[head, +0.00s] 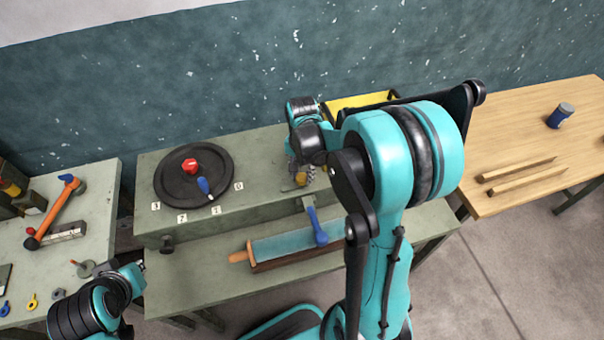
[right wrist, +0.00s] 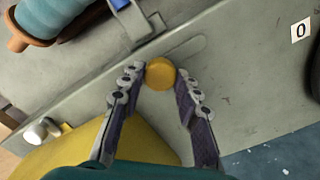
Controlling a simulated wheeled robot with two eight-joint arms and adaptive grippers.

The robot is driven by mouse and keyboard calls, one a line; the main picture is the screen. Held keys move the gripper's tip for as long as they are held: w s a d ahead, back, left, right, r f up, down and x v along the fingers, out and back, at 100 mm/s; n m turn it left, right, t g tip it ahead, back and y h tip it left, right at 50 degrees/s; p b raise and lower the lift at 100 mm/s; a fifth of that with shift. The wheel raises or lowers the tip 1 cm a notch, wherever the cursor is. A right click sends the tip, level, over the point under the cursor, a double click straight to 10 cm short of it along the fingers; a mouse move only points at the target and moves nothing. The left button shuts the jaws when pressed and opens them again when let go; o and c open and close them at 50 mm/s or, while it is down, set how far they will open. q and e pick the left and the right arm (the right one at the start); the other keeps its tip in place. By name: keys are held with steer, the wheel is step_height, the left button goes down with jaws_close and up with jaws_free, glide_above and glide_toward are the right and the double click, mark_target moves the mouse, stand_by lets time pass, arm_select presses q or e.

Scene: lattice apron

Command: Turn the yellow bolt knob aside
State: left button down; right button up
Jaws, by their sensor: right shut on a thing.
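The yellow bolt knob (right wrist: 160,73) sits on the green-grey bench housing, beside a shallow slot-like plate (right wrist: 188,47). My right gripper (right wrist: 159,76) has one finger on each side of the knob and is shut on it. In the head view the knob (head: 300,179) shows small under my right gripper (head: 301,174), partly hidden by the fingers. My left gripper (head: 138,268) is at the lower left, away from the knob; its jaws are too small to read.
A black dial (head: 170,190) with a red knob and blue pointer is left of the knob. A blue-handled lever (head: 317,228) is close in front. A yellow bin (head: 358,101) stands behind. A wooden table (head: 515,125) is at the right, a tool bench (head: 95,205) at the left.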

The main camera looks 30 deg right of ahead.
mark_target(302, 177)
steer(key=o, duration=1.2)
steer(key=shift+c, duration=0.2)
step_height(302, 177, up, 12)
